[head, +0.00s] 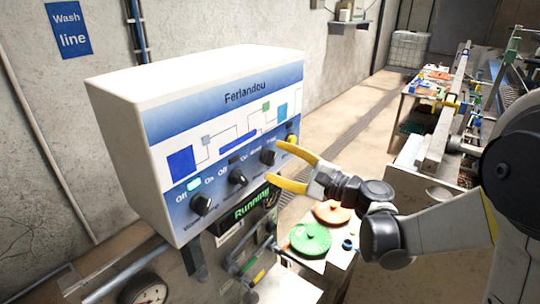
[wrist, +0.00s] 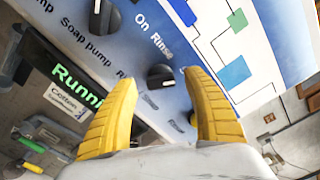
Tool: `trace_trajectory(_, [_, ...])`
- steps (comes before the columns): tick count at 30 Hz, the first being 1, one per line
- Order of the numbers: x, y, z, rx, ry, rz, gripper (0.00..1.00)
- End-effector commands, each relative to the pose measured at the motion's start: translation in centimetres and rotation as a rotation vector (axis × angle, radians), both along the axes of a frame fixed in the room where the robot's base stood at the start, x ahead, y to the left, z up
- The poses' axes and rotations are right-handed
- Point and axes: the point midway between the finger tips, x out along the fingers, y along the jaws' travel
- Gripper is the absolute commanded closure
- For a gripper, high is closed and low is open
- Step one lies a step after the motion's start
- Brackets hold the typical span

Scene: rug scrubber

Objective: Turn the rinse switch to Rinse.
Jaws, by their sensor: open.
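The rinse switch (head: 268,156) is the rightmost of the black knobs in a row on the front of the white and blue control box (head: 120,130). In the wrist view it is the round black knob (wrist: 160,77), with small labels around it, some too blurred to read. I cannot tell for sure which label it points to. My gripper (head: 274,162) has yellow fingers and is open. In the wrist view its fingertips (wrist: 160,78) appear on either side of the knob. I cannot tell whether they touch it.
The middle knob (head: 238,176) and left knob (head: 200,204) sit beside the switch. A "Running" display (head: 252,204) is below. Green (head: 310,238) and orange (head: 332,211) round lids stand on a table at lower right. A gauge (head: 148,292) is at lower left.

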Motion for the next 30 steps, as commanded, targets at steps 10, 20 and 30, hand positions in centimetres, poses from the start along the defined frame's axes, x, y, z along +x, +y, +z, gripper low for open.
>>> trace_trajectory(10, [1.6, 2.0, 0.0, -0.001, 0.0, -0.001, 0.41])
trace_trajectory(20, [1.6, 2.0, 0.0, -0.001, 0.0, -0.001, 0.85])
trace_trajectory(30, [1.6, 2.0, 0.0, -0.003, -0.004, -0.001, 0.94])
